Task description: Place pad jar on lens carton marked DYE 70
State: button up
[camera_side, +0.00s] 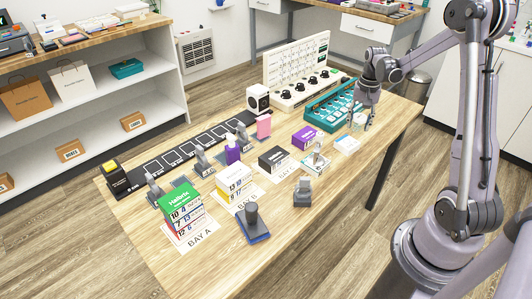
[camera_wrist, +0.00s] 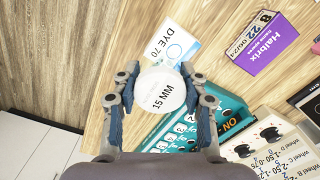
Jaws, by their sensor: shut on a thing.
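My gripper (camera_wrist: 160,88) is shut on the pad jar (camera_wrist: 161,92), a round white jar with a lid reading "15" and letters like "MM". One finger is on each side of it in the wrist view. In the side view my gripper (camera_side: 360,122) points down near the table's right end, with the pale jar (camera_side: 358,118) between its fingers. The lens carton marked DYE 70 (camera_wrist: 171,42), white with a blue ring, lies just beyond the jar in the wrist view. In the side view a small white-blue carton (camera_side: 346,145) lies in front of my gripper.
A purple Halbrix carton (camera_wrist: 264,43) lies to the right of the DYE 70 carton. A white panel with black knobs (camera_side: 300,95) stands behind. Bare table lies at the front right (camera_side: 345,185).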

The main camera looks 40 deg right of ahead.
jog(key=shift+w+a+f, duration=0.2)
jog(key=shift+w+f, duration=0.2)
jog(key=shift+w, duration=0.1)
jog(key=shift+w+a+f, duration=0.15)
jog(key=shift+w+f, duration=0.2)
jog(key=shift+w, duration=0.1)
jog(key=shift+f, duration=1.85)
jog(key=o, duration=1.1)
jog(key=shift+f, duration=0.15)
jog(key=shift+o, duration=0.2)
